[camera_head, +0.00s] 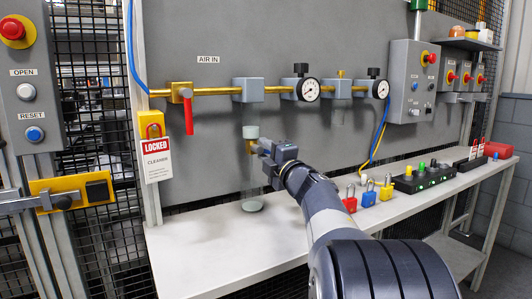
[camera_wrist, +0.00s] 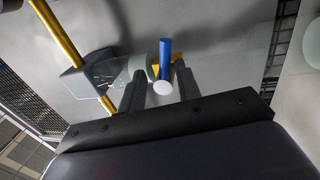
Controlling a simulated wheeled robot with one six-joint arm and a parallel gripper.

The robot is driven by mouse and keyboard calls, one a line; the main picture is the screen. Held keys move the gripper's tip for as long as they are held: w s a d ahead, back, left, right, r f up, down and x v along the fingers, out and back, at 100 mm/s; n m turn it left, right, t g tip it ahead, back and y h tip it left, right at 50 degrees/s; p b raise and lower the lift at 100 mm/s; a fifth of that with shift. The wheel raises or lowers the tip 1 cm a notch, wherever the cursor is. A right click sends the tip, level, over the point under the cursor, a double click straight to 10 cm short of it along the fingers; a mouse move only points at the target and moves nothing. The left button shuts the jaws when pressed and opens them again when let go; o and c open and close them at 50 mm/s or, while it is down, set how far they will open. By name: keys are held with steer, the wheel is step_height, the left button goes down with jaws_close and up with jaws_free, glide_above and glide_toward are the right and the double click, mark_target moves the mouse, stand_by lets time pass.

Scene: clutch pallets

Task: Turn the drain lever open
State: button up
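A blue lever (camera_wrist: 165,50) with a pale round end shows in the wrist view. Near it is some brass or yellow metal (camera_wrist: 180,60). My gripper (camera_wrist: 163,74) has its two dark fingers on either side of the lever, with the lever between them. The fingers look apart, and I cannot tell whether either touches it. In the head view my gripper (camera_head: 262,149) is at the upper part of a clear upright cylinder (camera_head: 252,178) below the pipe. The gripper hides the lever there.
A brass pipe (camera_head: 215,91) with gauges and a red-handled valve (camera_head: 188,112) runs above. A red "LOCKED" tag (camera_head: 156,160) hangs at left. Padlocks (camera_head: 368,195) and a black button block (camera_head: 422,178) stand on the white bench (camera_head: 205,250), whose left front is clear.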

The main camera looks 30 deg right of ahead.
steer(key=s+f, duration=0.2)
steer(key=s, duration=0.8)
steer(key=shift+s+d, duration=0.2)
steer(key=shift+s, duration=0.1)
steer(key=shift+p, duration=0.3)
